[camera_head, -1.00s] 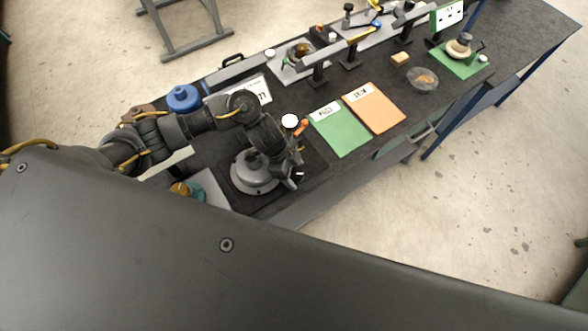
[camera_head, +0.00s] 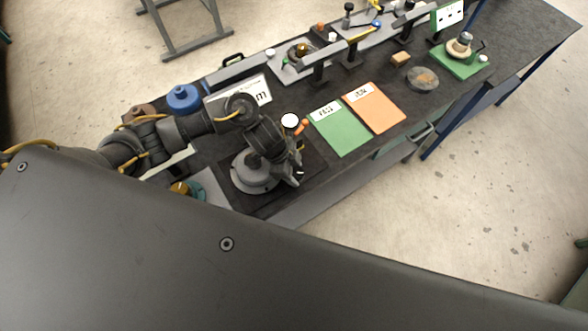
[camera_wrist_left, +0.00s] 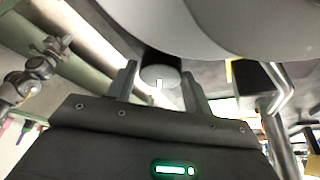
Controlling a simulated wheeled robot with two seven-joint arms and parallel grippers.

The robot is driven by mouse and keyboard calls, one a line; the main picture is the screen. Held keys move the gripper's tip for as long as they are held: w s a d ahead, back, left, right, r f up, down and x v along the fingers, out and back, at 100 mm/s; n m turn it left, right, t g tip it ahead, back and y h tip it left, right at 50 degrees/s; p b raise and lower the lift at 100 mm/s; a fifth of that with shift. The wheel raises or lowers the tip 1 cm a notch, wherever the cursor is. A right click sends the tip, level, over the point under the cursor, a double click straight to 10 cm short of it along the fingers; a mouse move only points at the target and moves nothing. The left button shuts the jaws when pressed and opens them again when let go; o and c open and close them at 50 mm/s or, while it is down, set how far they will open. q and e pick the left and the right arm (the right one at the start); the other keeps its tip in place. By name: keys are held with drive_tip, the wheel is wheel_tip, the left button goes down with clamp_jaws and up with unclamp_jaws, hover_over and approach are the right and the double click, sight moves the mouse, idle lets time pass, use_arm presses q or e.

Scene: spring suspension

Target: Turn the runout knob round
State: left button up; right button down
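A grey round stand (camera_head: 250,181) with a wide disc sits on a black mat at the near edge of the bench, partly hidden by my left arm. In the left wrist view, the disc's pale underside (camera_wrist_left: 210,25) fills the top. A short grey knob (camera_wrist_left: 160,76) with a white mark on its face shows below the disc. My left gripper (camera_wrist_left: 160,88) has its fingers on either side of the knob, with a gap visible at the left finger. In the head view the left gripper (camera_head: 294,178) is beside the stand's right side; its fingertips are hard to see. My right gripper is not in view.
A green pad (camera_head: 341,130) and an orange pad (camera_head: 375,108) lie right of the stand. A blue knobbed part (camera_head: 183,97) and a white sign (camera_head: 256,92) are behind my left arm. A round dish (camera_head: 422,78) and several fixtures stand farther back. The floor in front is clear.

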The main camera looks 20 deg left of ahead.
use_arm(q)
drive_tip(key=o, duration=0.3)
drive_tip(key=v, duration=1)
drive_tip(key=shift+r, duration=0.35)
drive_tip(key=shift+s+a, duration=0.1)
